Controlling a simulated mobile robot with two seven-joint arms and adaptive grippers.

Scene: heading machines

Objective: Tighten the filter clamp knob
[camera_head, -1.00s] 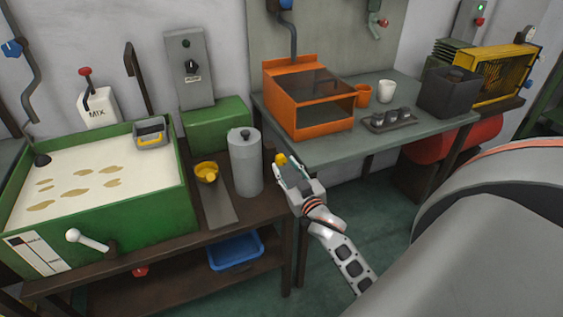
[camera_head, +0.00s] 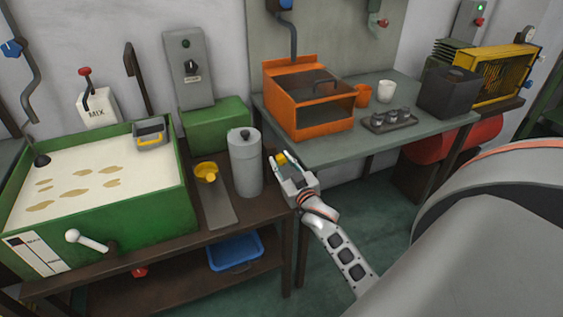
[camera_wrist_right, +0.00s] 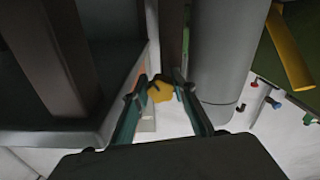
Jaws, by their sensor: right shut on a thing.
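The yellow knob (camera_head: 281,158) is beside the grey cylinder, near the front left corner of the grey-green table. I take it to be the filter clamp knob. My right gripper (camera_head: 286,163) comes up from the lower right and is shut on it. In the right wrist view the knob (camera_wrist_right: 160,91) is between the two teal fingers (camera_wrist_right: 158,98), near their tips. The fingers hide the knob's sides, and its mounting is not clear. The grey cylinder (camera_head: 245,165) stands upright just left of my gripper. My left gripper is not in view.
A yellow cup-like part (camera_head: 206,171) stands left of the cylinder on the brown bench. A green tub (camera_head: 120,224) fills the left. An orange box (camera_head: 325,117), cups and a small tray (camera_head: 390,121) occupy the grey-green table (camera_head: 345,148). Floor is open below my right arm.

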